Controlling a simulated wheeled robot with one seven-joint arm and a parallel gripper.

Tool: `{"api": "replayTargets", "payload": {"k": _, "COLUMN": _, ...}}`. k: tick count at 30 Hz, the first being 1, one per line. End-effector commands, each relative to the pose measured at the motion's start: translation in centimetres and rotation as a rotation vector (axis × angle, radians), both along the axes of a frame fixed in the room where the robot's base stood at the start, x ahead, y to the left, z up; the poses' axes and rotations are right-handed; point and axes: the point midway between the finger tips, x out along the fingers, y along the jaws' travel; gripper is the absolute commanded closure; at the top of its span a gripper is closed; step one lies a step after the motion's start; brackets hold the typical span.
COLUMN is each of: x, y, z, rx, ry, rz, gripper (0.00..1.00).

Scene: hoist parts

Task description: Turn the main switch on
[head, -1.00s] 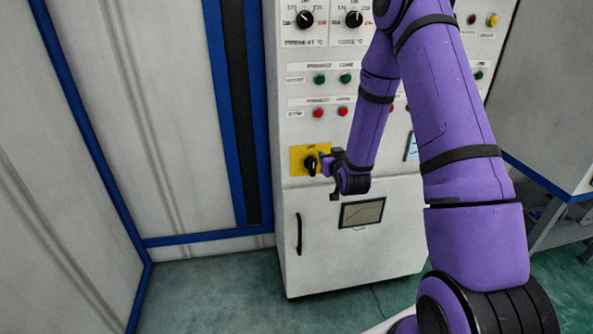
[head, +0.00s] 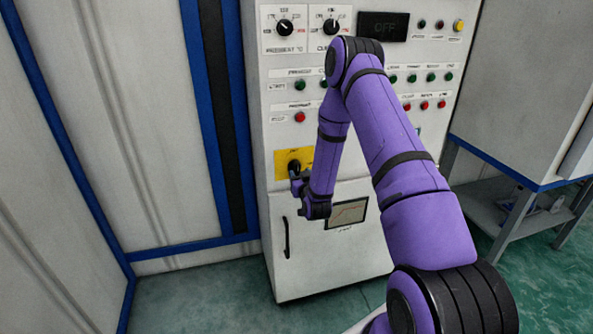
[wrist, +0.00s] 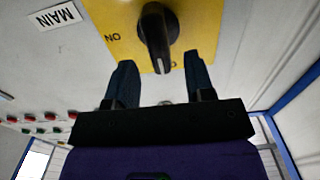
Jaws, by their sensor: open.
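The main switch is a black rotary knob on a yellow plate (head: 281,161) low on the white cabinet front. In the wrist view the knob (wrist: 157,25) is large, at the top, with its grip pointing down the picture. An upside-down "ON" mark shows on the yellow plate (wrist: 108,18) left of the knob; another mark by the grip's tip is mostly covered. My gripper (wrist: 160,68) is open, its two dark fingers either side of the grip's tip, with gaps visible. In the head view my gripper (head: 296,182) is just below the knob (head: 294,166).
Green buttons (head: 300,85) and red buttons (head: 300,117) sit above the switch. A door handle (head: 286,237) and a small screen (head: 346,213) are below. An upside-down MAIN label (wrist: 55,17) shows in the wrist view.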

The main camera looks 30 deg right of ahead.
Motion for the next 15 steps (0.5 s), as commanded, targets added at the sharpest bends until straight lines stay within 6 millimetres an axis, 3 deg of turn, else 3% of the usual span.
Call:
{"api": "replayTargets", "payload": {"k": 6, "x": 2.9, "y": -0.9, "z": 0.0, "rx": 0.0, "ry": -0.001, "rz": 0.0, "gripper": 0.51}}
{"api": "replayTargets", "payload": {"k": 15, "x": 4.0, "y": -1.2, "z": 0.0, "rx": -0.001, "ry": 0.001, "rz": 0.0, "gripper": 0.51}}
